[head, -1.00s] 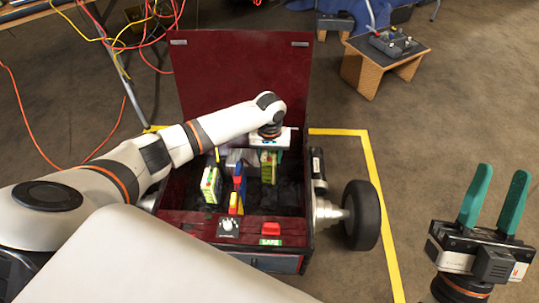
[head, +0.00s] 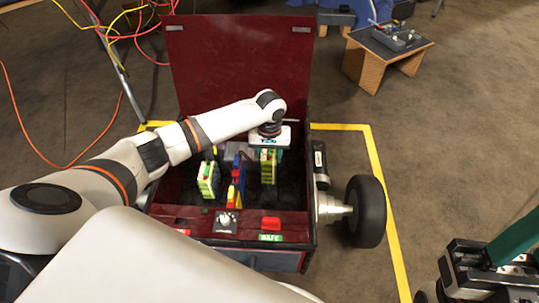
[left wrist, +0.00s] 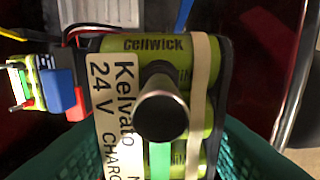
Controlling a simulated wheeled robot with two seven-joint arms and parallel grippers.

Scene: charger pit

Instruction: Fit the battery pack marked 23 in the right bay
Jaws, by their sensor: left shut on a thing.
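My left gripper (head: 268,150) points down into the right part of the open dark red box (head: 180,224). It is shut on a battery pack (head: 268,170) of green cells, which stands upright between its teal fingers. In the left wrist view the held pack (left wrist: 197,92) carries a white label reading "Kelvato 24 V", a pale strap and a dark round knob. I cannot read the number 23 on it, nor tell whether its bottom touches the bay floor. A second green pack (head: 208,179) stands in the left part. My right gripper (head: 490,258) is at the lower right, partly cut off.
Blue, red and yellow connectors (head: 237,182) stand between the two packs. The front ledge has a knob (head: 225,221), a red switch (head: 270,223) and a green label (head: 270,237). The raised lid (head: 240,60) is behind. A wheel (head: 366,210) sits at right.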

